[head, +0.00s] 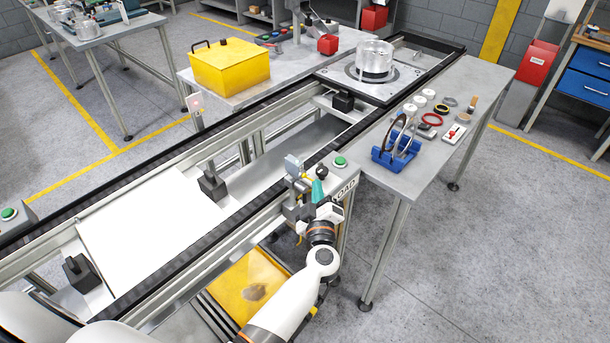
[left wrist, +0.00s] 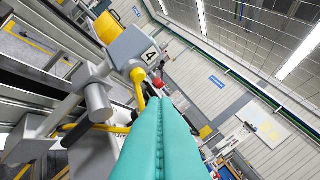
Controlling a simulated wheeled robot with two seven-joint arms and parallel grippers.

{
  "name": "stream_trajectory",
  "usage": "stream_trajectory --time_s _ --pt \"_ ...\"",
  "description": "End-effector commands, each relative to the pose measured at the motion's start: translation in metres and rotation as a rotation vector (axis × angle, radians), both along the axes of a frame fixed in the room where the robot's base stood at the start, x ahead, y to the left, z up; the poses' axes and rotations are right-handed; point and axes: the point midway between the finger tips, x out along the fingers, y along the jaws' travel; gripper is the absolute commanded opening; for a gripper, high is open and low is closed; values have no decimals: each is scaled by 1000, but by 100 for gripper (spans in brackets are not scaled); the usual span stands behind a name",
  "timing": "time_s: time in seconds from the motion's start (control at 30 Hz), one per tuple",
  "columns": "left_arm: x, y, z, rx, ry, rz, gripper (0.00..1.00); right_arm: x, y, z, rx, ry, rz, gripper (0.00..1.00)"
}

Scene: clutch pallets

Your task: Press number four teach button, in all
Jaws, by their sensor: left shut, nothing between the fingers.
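A grey sensor box (left wrist: 135,48) marked with a 4 shows in the left wrist view, with a yellow end and a yellow cable. In the head view a small grey sensor (head: 293,166) stands on a bracket at the conveyor's near rail. My left gripper (head: 319,174) is just right of it, its teal fingers upright. In the left wrist view the fingers (left wrist: 166,104) are pressed together and empty, their tips below and right of the marked box. I cannot make out a teach button on the box, nor whether the fingers touch it. My right gripper is not in view.
A green button (head: 340,161) sits on the LOAD post right of my gripper. The conveyor rail (head: 250,172) runs close behind. A table (head: 425,165) at right holds a blue rack (head: 394,155) and small parts. A metal clutch part (head: 374,58) sits on a pallet farther back.

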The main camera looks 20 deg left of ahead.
Motion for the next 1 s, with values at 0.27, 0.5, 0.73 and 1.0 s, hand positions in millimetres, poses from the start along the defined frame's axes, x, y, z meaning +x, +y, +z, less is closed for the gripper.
stream_trajectory --time_s 0.27,0.5,0.73,1.0 --pt "-10 -27 0 -2 2 -1 0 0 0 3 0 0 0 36" --pt "-13 -35 0 -1 0 -1 0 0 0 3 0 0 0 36" --pt "-13 -35 0 -1 0 0 0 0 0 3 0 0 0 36" --pt "-13 -34 0 -1 0 0 0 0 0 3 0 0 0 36"
